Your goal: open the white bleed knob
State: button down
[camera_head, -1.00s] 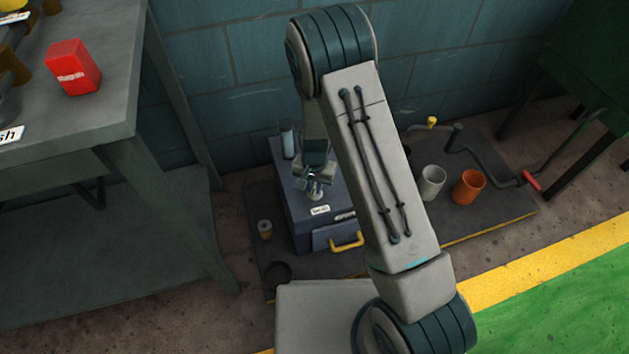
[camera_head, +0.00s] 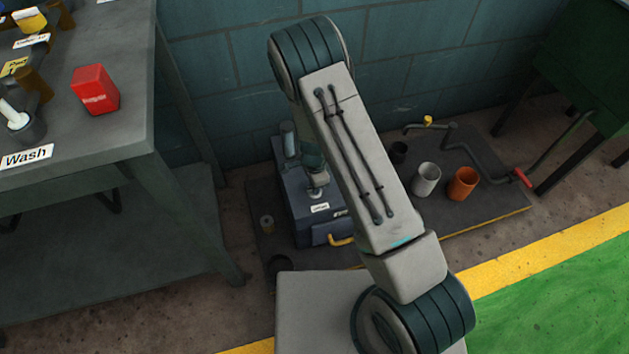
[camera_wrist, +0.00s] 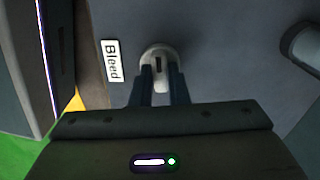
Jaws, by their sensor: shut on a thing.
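The white bleed knob (camera_wrist: 159,57) is on the top face of a dark blue-grey box (camera_wrist: 215,40), beside a white label reading "Bleed" (camera_wrist: 112,60). My gripper (camera_wrist: 160,85) is shut on the knob, with a dark finger on each side of it in the wrist view. In the head view the box (camera_head: 300,215) stands on a dark floor platform. My gripper (camera_head: 317,190) is small there, at the box top, partly hidden by my arm.
A yellow handle (camera_head: 341,240) is on the box front. A grey cup (camera_head: 425,180) and an orange cup (camera_head: 462,184) stand to the right, near a pipe with a red grip (camera_head: 521,178). A bench (camera_head: 110,135) with a red container (camera_head: 96,90) is at left.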

jog(key=shift+m, duration=0.6)
jog(key=shift+p, duration=0.3)
jog(key=c, duration=1.4)
grip_release()
notch_tip(320, 180, up, 14)
jog(key=p, duration=0.4)
jog(key=shift+p, duration=0.35)
jog(key=shift+s+f, duration=0.15)
